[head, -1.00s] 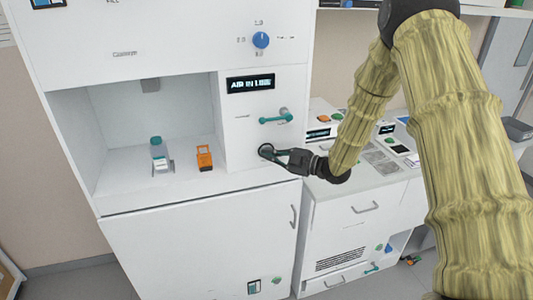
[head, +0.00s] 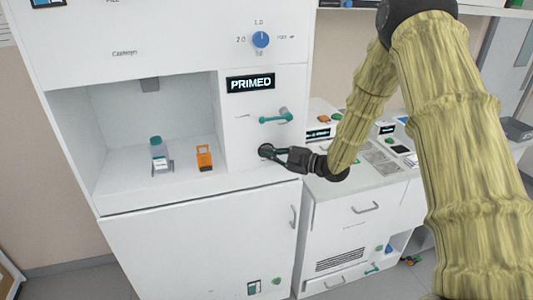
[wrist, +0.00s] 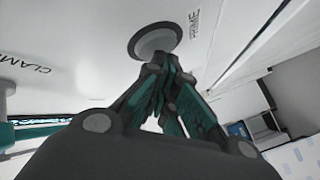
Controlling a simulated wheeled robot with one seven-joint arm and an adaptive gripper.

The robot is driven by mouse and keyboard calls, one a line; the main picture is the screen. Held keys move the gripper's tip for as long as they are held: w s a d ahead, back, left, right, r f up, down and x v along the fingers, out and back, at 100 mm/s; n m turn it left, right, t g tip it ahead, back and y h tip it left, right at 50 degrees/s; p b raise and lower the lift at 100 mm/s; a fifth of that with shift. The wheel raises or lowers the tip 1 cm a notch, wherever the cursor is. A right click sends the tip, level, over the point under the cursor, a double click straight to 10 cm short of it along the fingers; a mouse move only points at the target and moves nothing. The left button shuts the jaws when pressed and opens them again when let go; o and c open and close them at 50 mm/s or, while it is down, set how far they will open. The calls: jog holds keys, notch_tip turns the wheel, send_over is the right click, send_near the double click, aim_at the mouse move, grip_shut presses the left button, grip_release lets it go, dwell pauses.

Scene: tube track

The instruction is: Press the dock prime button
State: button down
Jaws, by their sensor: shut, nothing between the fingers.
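The dock prime button (wrist: 155,40) is a round grey button in a dark ring, beside the word PRIME in the wrist view. In the head view it sits low on the white panel, mostly hidden by my fingertips. My gripper (head: 268,153) is shut and empty, its tips at the button; in the wrist view the shut fingers (wrist: 165,72) reach its lower edge. Whether they still touch it I cannot tell. The display (head: 250,84) above reads PRIMED.
A teal clamp handle (head: 276,117) juts out just above my gripper. A capped bottle (head: 159,153) and an orange block (head: 204,157) stand in the open bay to the left. A counter (head: 372,177) with small items lies to the right. A blue dial (head: 261,39) is higher up.

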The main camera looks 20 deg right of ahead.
jog(key=shift+s, duration=0.1)
dwell(0.4)
jog(key=shift+s, duration=0.8)
jog(key=shift+s+d+b, duration=0.1)
jog(key=shift+s+b, duration=0.25)
jog(key=shift+s, duration=2.15)
